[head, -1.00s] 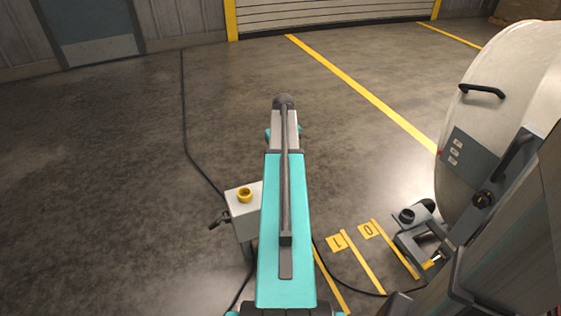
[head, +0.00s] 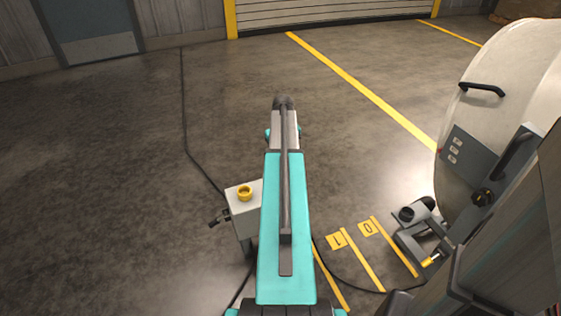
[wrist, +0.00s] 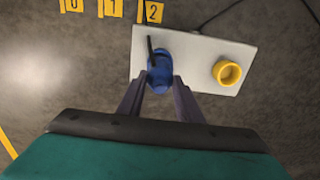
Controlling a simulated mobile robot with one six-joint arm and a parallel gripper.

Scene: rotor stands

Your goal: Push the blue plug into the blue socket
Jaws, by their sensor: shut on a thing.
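My gripper (wrist: 160,86) is shut on the blue plug (wrist: 160,70) in the wrist view, with one dark finger on each side of it. The plug is over the left part of the white box's top face, and a thin dark bar stands out from its far side. The blue socket cannot be made out apart from the plug; the plug and fingers cover that spot. I cannot tell how deep the plug sits. In the head view my arm hides the gripper and the plug.
The white box (head: 241,222) carries a yellow socket (head: 245,193), to the right of the plug in the wrist view (wrist: 227,72). A black cable (head: 186,130) runs over the floor. A large pale machine (head: 500,110) stands at right. Numbered yellow tags (wrist: 112,8) mark the floor.

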